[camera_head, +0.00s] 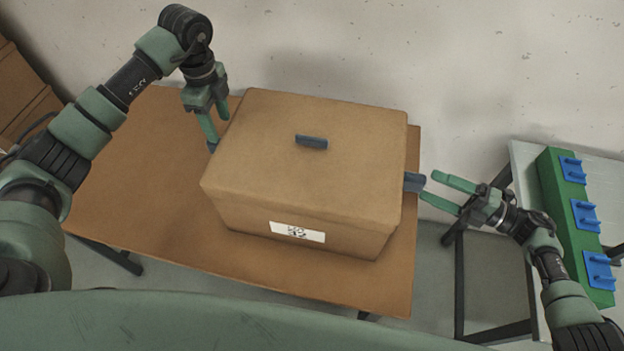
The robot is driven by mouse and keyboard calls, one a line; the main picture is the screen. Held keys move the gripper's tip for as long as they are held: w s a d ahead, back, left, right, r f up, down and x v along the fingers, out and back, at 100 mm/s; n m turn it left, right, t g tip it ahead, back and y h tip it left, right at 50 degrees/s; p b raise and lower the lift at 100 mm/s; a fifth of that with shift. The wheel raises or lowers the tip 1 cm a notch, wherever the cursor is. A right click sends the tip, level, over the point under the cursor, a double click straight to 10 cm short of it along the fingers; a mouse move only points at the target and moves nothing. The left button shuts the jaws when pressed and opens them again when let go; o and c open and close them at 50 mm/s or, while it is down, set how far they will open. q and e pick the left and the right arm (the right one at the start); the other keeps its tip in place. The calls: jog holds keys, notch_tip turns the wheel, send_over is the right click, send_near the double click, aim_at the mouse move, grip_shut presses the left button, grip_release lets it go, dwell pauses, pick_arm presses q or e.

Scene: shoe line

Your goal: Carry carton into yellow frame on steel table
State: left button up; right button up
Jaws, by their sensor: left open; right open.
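A large brown carton (308,185) stands on a brown table (130,185). It has a dark grey handle (311,142) on its lid, a white label on its front and a dark grey handle (414,182) on its right side. My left gripper (214,142) is open at the carton's left side; its fingers point down and partly overlap there, and whether they touch the carton is unclear. My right gripper (426,186) is open, its fingers pointing left at the right side handle. No yellow frame shows in view.
At the right, a grey table (524,165) bears a green block (556,190) with several blue pieces (585,215). More brown cartons (22,100) are stacked at the far left. A pale wall stands behind. A floor gap separates the two tables.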

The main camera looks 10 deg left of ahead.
aim_at(416, 180)
pick_arm(q)
notch_tip(416, 180, down, 8)
jog(key=shift+f, duration=0.1)
pick_arm(e)
jog(key=x, duration=0.5)
jog(key=shift+a, duration=0.2)
pick_arm(q)
jog(key=shift+s, duration=0.1)
grip_shut()
pick_arm(e)
jog(key=c, duration=1.2)
grip_shut()
jog(key=shift+r, duration=0.1)
